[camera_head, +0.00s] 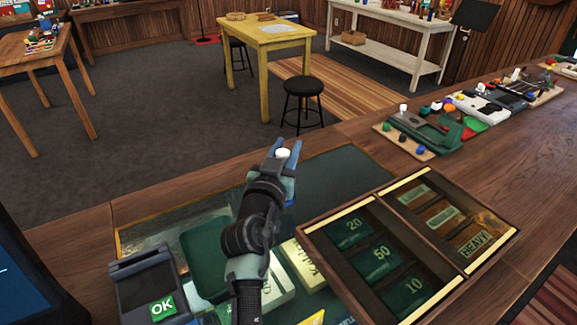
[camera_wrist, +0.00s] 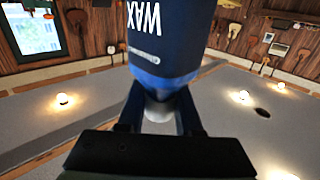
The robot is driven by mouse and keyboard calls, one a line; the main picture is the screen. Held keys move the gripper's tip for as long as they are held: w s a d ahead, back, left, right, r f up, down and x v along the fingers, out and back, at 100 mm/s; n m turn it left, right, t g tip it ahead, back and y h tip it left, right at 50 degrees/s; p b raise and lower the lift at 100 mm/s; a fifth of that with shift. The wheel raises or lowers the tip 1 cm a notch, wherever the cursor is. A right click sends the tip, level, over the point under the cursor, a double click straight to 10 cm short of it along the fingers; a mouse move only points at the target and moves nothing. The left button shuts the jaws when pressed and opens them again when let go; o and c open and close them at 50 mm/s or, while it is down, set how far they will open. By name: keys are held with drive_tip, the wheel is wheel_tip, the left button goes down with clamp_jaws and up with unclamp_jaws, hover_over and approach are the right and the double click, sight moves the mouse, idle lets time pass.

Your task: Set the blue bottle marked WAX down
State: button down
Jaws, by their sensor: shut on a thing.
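The dark blue bottle marked WAX (camera_wrist: 158,40) fills the upper middle of the wrist view, where its lettering appears upside down. Its lighter blue shoulder and pale cap end lie toward my gripper. My gripper (camera_wrist: 158,118) is shut on the bottle near that end, with one finger on each side. In the head view my gripper (camera_head: 276,158) is over the back part of the counter, and the white cap (camera_head: 283,153) shows between its fingers. The rest of the bottle is mostly hidden there. I cannot tell whether its base touches the counter.
The wooden counter (camera_head: 343,132) has a dark glass inset (camera_head: 345,170). A tray (camera_head: 408,240) with cards marked 20, 50 and 10 lies right of my arm. A card terminal (camera_head: 148,283) marked OK stands at left. Tools and small parts (camera_head: 432,130) crowd the counter farther right.

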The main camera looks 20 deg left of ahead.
drive_tip(key=shift+f+b, duration=0.35)
drive_tip(key=shift+f, duration=1.4)
drive_tip(key=shift+f+b, duration=0.2)
drive_tip(key=shift+b, duration=0.1)
drive_tip(key=c, duration=0.6)
unclamp_jaws()
drive_tip(key=shift+r+p, duration=0.25)
drive_tip(key=shift+p, duration=0.1)
